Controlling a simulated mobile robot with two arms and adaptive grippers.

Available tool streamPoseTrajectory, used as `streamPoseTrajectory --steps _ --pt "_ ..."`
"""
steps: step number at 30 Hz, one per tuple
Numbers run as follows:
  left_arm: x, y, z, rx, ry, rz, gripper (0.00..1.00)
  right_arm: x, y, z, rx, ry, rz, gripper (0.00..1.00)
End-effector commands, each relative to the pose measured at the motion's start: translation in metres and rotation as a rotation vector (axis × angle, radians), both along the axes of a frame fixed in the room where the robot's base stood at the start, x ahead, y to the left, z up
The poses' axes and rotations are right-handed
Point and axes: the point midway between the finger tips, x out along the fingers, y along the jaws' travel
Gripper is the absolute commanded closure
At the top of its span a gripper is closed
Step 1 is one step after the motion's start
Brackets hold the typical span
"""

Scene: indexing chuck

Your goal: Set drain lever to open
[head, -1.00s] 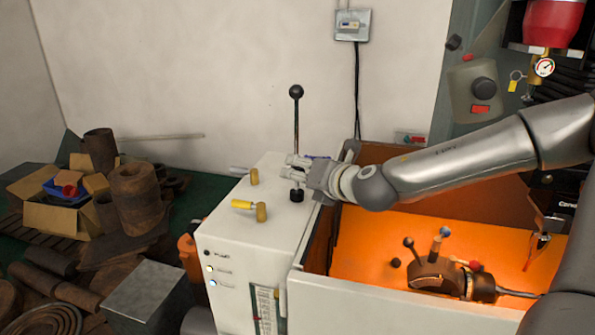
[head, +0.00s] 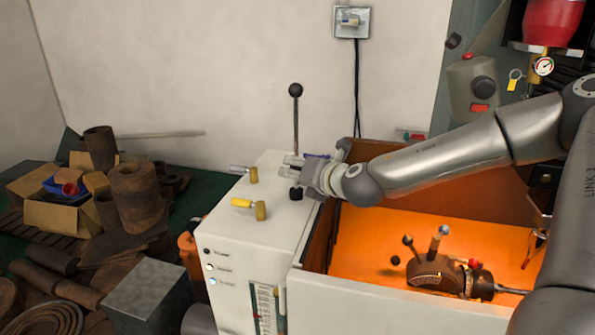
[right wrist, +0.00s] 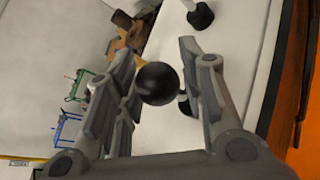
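On top of the white cabinet (head: 275,225) stands an upright lever with a black ball knob (head: 295,90) and a black base. Two small valve levers sit to its left: one with a yellow handle (head: 243,203) and one with a grey handle (head: 240,168). I cannot tell from labels which is the drain lever. My right gripper (head: 293,166) is beside the tall lever's shaft, well below its knob. In the right wrist view its fingers (right wrist: 155,100) are apart, with the black ball (right wrist: 158,83) showing between them. My left gripper is not in view.
An open orange-lined bay (head: 375,240) lies right of the cabinet, with a knobbed fixture (head: 435,272) inside. Rusty pipes (head: 135,190) and boxes fill the left. A wall switch (head: 352,22) with a cable is behind. A pressure gauge (head: 543,67) is at upper right.

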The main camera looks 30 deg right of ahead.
Motion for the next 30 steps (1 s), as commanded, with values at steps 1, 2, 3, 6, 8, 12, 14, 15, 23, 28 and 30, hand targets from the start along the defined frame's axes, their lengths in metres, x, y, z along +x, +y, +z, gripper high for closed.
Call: streamPoseTrajectory --steps 1,2,3,6,8,12,14,15,23,28,30 --pt "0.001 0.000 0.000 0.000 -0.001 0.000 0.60 0.000 0.001 0.001 0.002 -0.002 0.003 0.83" --pt "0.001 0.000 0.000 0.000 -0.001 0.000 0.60 0.000 0.001 0.001 0.002 -0.002 0.003 0.87" --pt "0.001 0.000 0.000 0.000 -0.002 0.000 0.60 0.000 0.001 0.002 0.003 -0.002 0.002 0.92" --pt "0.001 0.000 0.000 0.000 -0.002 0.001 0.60 0.000 0.002 0.002 0.003 -0.003 0.003 1.00" --pt "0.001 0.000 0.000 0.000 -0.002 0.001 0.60 0.000 0.002 0.002 0.004 -0.003 0.003 1.00" --pt "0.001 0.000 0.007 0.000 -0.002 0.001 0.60 0.001 0.002 0.022 0.003 -0.008 0.002 1.00" --pt "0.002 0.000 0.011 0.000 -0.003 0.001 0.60 0.001 0.002 0.035 0.002 -0.010 0.002 1.00" --pt "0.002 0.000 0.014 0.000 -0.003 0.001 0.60 0.001 0.002 0.043 0.002 -0.011 0.002 1.00" --pt "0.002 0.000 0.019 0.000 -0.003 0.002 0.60 0.001 0.002 0.059 0.006 -0.008 0.001 1.00" --pt "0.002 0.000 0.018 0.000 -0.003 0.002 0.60 0.001 0.002 0.060 0.006 -0.010 0.002 1.00" --pt "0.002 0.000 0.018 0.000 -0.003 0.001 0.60 0.001 0.002 0.060 0.005 -0.011 0.002 0.60"
